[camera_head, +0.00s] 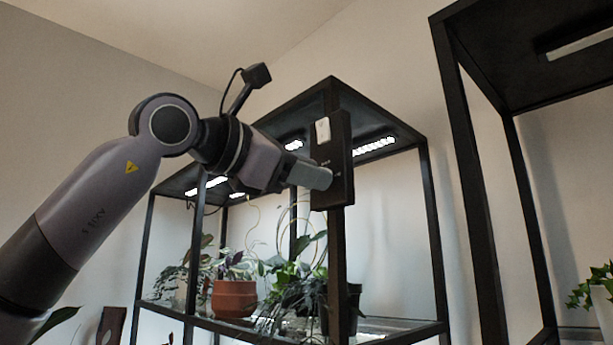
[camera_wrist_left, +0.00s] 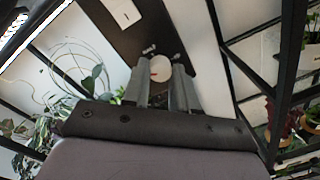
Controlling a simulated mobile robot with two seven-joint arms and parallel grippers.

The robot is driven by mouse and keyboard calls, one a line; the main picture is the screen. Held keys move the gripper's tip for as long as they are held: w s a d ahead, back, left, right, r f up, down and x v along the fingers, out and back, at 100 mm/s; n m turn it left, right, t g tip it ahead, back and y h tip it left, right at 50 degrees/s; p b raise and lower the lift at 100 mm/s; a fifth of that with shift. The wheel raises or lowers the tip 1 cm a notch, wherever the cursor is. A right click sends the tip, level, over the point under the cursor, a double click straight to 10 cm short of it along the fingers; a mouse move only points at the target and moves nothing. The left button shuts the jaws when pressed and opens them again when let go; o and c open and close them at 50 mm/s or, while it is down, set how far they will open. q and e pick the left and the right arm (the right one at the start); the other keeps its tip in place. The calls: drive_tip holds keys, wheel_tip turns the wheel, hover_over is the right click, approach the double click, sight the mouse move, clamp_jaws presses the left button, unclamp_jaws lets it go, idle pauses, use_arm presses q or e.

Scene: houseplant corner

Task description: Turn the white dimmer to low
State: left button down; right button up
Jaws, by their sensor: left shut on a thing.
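The white dimmer (camera_wrist_left: 161,68) is a round knob with a small red mark, on a black panel (camera_head: 338,165) fixed to the front post of the plant shelf. In the left wrist view the panel (camera_wrist_left: 150,38) fills the upper middle. My left gripper (camera_head: 326,178) reaches the panel from the left and hides the knob in the head view. In the left wrist view its two fingers (camera_wrist_left: 163,77) are shut on the knob, one at each side. Small pale marks sit on the panel beside the knob; I cannot read them. My right gripper is in neither view.
A white plate (camera_head: 323,130) sits higher on the panel. Under the panel, the shelf holds a terracotta pot (camera_head: 235,298) and several leafy plants. Lit lamps (camera_head: 375,146) hang under the shelf top. A second black frame (camera_head: 465,150) stands to the right.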

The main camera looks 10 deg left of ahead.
use_arm(q)
drive_tip(key=n+b, duration=0.1)
drive_tip(key=n, duration=0.4)
drive_tip(key=shift+n+b, duration=0.3)
drive_tip(key=shift+b, duration=0.05)
idle(0.4)
drive_tip(key=c, duration=0.9)
unclamp_jaws()
drive_tip(key=b+v, duration=0.2)
drive_tip(key=v, duration=0.5)
drive_tip(key=shift+a+f, duration=0.1)
